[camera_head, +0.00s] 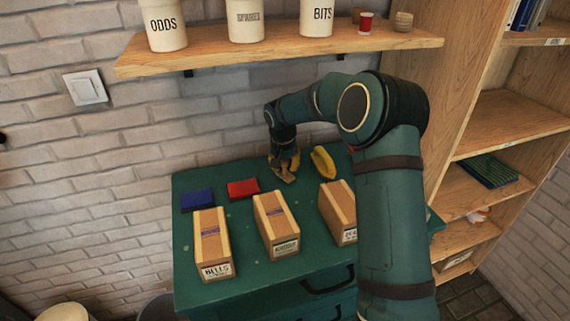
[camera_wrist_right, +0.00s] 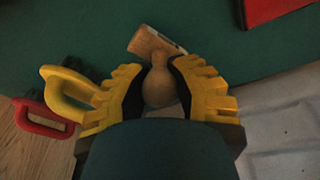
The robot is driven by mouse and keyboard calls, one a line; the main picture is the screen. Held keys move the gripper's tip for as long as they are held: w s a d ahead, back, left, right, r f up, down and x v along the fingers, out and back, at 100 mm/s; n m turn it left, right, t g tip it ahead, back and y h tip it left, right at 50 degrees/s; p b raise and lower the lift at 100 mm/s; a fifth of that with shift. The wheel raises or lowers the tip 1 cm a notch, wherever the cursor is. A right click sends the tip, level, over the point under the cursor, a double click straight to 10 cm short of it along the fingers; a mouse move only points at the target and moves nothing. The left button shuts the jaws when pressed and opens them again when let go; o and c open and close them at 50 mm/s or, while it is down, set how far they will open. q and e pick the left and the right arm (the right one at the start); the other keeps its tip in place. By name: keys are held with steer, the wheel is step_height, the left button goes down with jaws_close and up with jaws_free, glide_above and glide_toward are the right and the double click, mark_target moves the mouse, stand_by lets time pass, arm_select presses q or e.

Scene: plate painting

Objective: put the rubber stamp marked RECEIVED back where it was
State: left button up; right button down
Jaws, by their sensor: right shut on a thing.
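My right gripper (camera_head: 285,163) is over the back of the green cabinet top (camera_head: 190,275). Its yellow fingers are shut on the round knob of a wooden stamp (camera_head: 288,177). In the right wrist view the fingers (camera_wrist_right: 157,82) close around the knob of the stamp (camera_wrist_right: 158,87), and its wooden block lies beyond them, tilted in the picture. No word can be read on it. I cannot tell whether its base touches the surface. My left gripper is not in view.
A red pad (camera_head: 243,189) and a blue pad (camera_head: 197,200) lie left of the gripper. A yellow object (camera_head: 323,162) is close on its right. Wooden boxes (camera_head: 276,225) stand in front. A wall shelf (camera_head: 200,63) with jars hangs above.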

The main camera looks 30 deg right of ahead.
mark_target(284, 165)
steer(key=shift+f+b, duration=0.4)
steer(key=shift+f, duration=0.25)
steer(key=c, duration=0.7)
jaws_free()
steer(key=shift+c, duration=0.2)
steer(key=v, duration=0.7)
steer(key=shift+r, duration=0.3)
